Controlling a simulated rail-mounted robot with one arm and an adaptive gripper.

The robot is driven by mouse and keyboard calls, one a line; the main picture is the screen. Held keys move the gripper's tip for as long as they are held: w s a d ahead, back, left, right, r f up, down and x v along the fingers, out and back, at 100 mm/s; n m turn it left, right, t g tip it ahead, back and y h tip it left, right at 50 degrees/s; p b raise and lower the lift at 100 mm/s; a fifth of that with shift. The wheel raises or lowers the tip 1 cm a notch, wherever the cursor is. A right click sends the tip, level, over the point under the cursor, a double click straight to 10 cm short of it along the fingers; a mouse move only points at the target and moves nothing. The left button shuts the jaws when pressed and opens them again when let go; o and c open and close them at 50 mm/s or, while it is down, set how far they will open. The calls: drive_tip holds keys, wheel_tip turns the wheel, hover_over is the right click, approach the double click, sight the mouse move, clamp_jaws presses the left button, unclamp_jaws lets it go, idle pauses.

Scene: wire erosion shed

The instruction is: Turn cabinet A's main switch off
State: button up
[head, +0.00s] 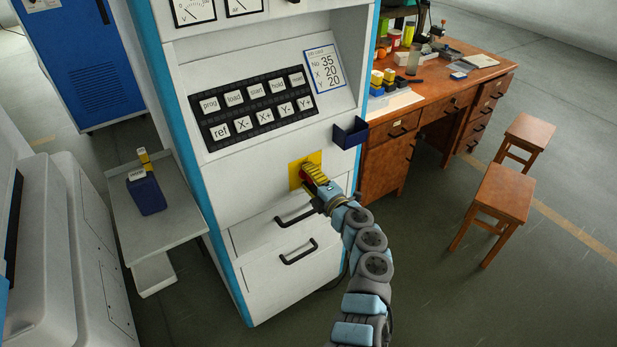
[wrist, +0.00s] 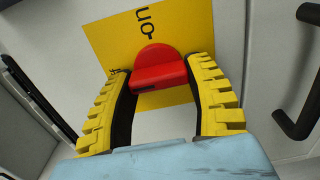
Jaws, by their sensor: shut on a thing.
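The cabinet (head: 240,190) is tall and white with blue edges; no letter A is visible on it. Its main switch is a red rotary knob (wrist: 160,68) on a yellow plate (wrist: 100,38), which also shows in the head view (head: 294,178). In the head view my gripper (head: 308,172) hides most of the knob.
Two drawer handles (head: 298,252) sit below the switch. A dark blue holder (head: 350,132) sticks out at its upper right, and a button panel (head: 252,108) is above. A wooden desk (head: 440,90) and two stools (head: 497,195) stand right. A grey side table (head: 180,225) stands left.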

drive_tip(key=shift+f, duration=0.1)
drive_tip(key=o, duration=1.2)
drive_tip(key=shift+s+d, duration=0.1)
drive_tip(key=shift+v, duration=5.9)
